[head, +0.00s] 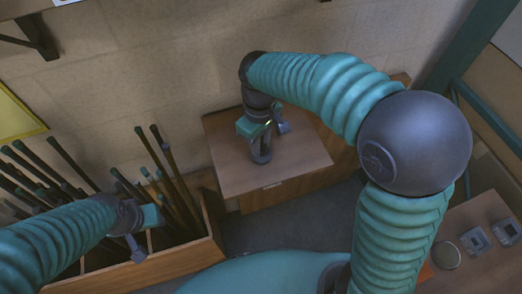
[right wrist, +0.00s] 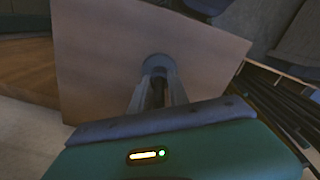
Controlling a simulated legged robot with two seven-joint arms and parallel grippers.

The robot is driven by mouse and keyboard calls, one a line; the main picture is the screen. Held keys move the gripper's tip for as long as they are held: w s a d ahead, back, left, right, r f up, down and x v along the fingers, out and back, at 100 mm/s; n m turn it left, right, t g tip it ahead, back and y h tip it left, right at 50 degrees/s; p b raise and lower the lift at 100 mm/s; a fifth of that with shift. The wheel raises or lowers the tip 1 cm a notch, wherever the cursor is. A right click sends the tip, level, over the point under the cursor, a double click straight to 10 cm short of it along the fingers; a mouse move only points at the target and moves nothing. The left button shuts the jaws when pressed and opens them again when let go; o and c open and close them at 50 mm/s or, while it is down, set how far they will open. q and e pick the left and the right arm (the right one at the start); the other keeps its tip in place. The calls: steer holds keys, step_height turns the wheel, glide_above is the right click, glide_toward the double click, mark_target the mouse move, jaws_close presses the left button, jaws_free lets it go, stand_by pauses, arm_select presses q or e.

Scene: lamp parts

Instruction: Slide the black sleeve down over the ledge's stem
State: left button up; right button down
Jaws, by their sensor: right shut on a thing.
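The ledge (head: 225,175) is a square wooden top against the wall; it also fills the middle of the right wrist view (right wrist: 95,65). My right gripper (head: 264,140) points down over it and is shut on the black sleeve (head: 261,150). In the right wrist view the dark sleeve (right wrist: 158,92) shows between the fingers, in front of a round grey disc (right wrist: 158,62) on the ledge. The stem is hidden, so I cannot tell whether the sleeve is around it. My left gripper (head: 140,238) hangs at the lower left, away from the ledge; its jaws are unclear.
A wooden bin (head: 180,258) with several dark rods (head: 172,165) stands left of the ledge, close to my left gripper. A side table (head: 480,262) with small items is at the lower right. The ledge top around the sleeve is clear.

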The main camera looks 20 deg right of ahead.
steer(key=c, duration=1.2)
jaws_free()
steer(key=shift+o, duration=0.2)
